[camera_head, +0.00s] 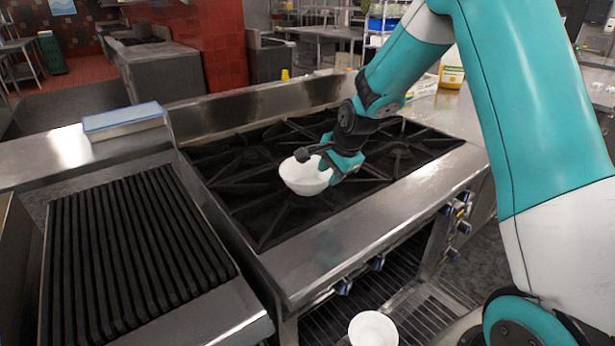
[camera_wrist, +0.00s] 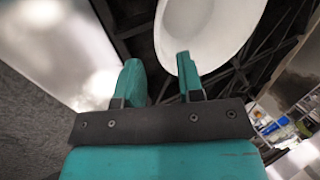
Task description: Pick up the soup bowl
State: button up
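The white soup bowl (camera_head: 304,178) sits upright on the black stove grates (camera_head: 250,212) in the head view. My gripper (camera_head: 338,163) is at the bowl's right side, close to its rim. In the wrist view, the bowl (camera_wrist: 208,30) fills the upper middle, cut off by the top edge. There my gripper (camera_wrist: 158,68) is open with a clear gap between its teal fingers. The right finger overlaps the bowl's near edge, and the left finger is outside it. I cannot tell whether either finger touches the bowl.
A ribbed grill (camera_head: 135,245) lies left of the stove. The stove's steel front ledge (camera_head: 345,225) is bare. A yellow-labelled jug (camera_head: 452,70) stands behind on the right. A white cup-like object (camera_head: 372,329) shows at the bottom edge.

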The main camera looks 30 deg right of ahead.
aim_at(318, 193)
jog(key=shift+p+x, duration=1.05)
jog(key=shift+x, duration=2.5)
jog(key=shift+a, duration=0.15)
jog(key=shift+c, duration=0.5)
jog(key=shift+r, duration=0.1)
grip_shut()
